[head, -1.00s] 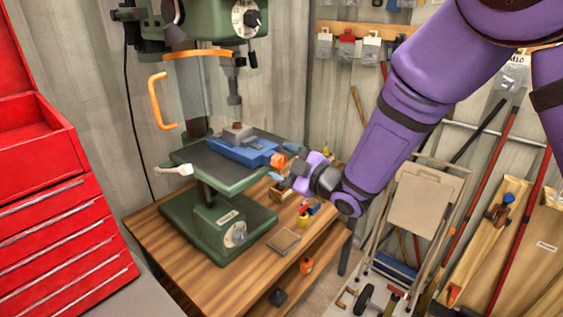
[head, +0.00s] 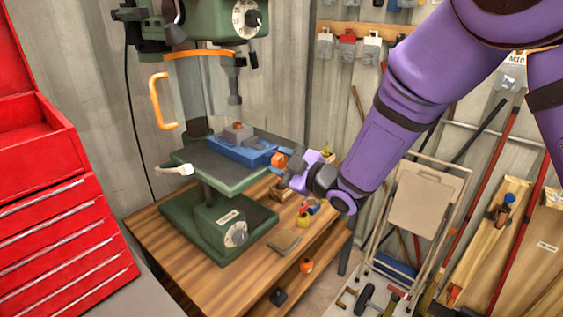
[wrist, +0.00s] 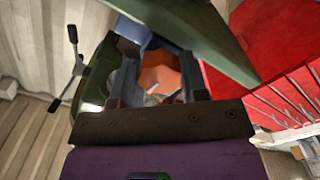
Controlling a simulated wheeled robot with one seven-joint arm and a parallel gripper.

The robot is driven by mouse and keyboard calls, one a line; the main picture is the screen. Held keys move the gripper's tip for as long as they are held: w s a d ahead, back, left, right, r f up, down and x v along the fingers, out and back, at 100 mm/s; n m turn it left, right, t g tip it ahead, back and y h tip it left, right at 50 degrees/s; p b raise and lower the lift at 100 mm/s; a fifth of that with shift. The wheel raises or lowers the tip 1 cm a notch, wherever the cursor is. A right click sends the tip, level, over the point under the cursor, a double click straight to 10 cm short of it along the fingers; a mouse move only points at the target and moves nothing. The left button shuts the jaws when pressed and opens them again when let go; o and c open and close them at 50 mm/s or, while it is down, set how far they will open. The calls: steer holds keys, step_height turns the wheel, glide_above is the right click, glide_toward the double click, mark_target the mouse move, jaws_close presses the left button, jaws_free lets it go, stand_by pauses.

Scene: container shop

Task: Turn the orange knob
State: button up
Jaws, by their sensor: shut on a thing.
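The orange knob (head: 279,160) is at the right end of the blue vise (head: 243,152) on the drill press table (head: 196,160). My gripper (head: 281,164) reaches it from the right, with its blue fingers on either side of the knob and shut on it. In the wrist view the orange knob (wrist: 160,75) sits between the two fingers of my gripper (wrist: 158,82). The blue vise and the green table edge show behind it. The contact faces of the fingers are partly hidden.
The green drill press base (head: 220,222) stands on a wooden workbench (head: 180,255). A red tool chest (head: 60,220) is at the left, and a folding cart (head: 425,205) is at the right.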

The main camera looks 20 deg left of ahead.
steer(key=m, duration=0.3)
steer(key=shift+w+d, duration=0.1)
steer(key=m, duration=0.8)
steer(key=shift+m, duration=0.3)
steer(key=m, duration=0.4)
steer(key=shift+w+m, duration=0.1)
steer(key=shift+m, duration=0.2)
steer(key=m, duration=0.9)
steer(key=shift+f+m, duration=0.1)
steer(key=shift+m, duration=2.2)
